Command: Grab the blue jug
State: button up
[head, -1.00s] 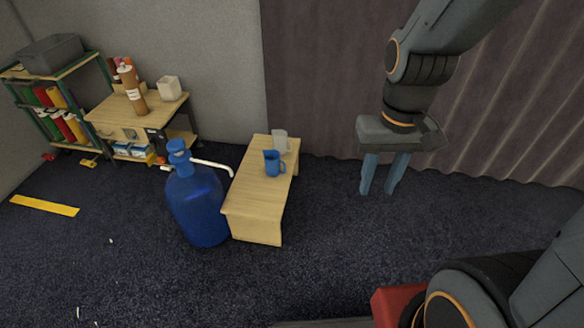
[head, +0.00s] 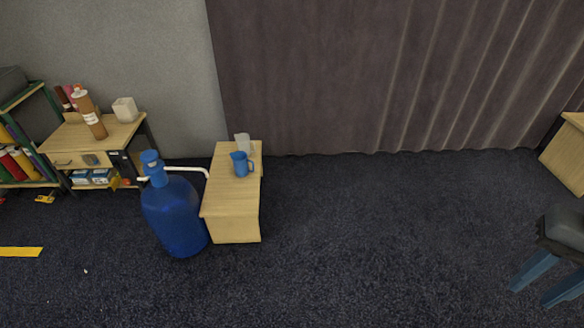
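The small blue jug (head: 240,164) stands upright on a low wooden bench (head: 232,200), its handle to the right. A whitish, translucent jug (head: 243,142) stands just behind it. My gripper (head: 545,286) is at the lower right edge of the head view, far to the right of the bench. Its two blue-grey fingers are apart with nothing between them. Part of the gripper and the arm are cut off by the frame edge.
A wooden table (head: 62,140) and a shelf (head: 22,185) are at the left. A wooden piece (head: 570,155) is at the right edge. Dark carpet between bench and gripper is clear.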

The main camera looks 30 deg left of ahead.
aim_at(240, 159)
jog(key=z, duration=0.05)
jog(key=i, duration=0.9)
jog(key=u, duration=0.65)
jog(key=i, duration=1.45)
jog(key=u, duration=1.75)
jog(key=i, duration=0.7)
jog(key=u, duration=0.7)
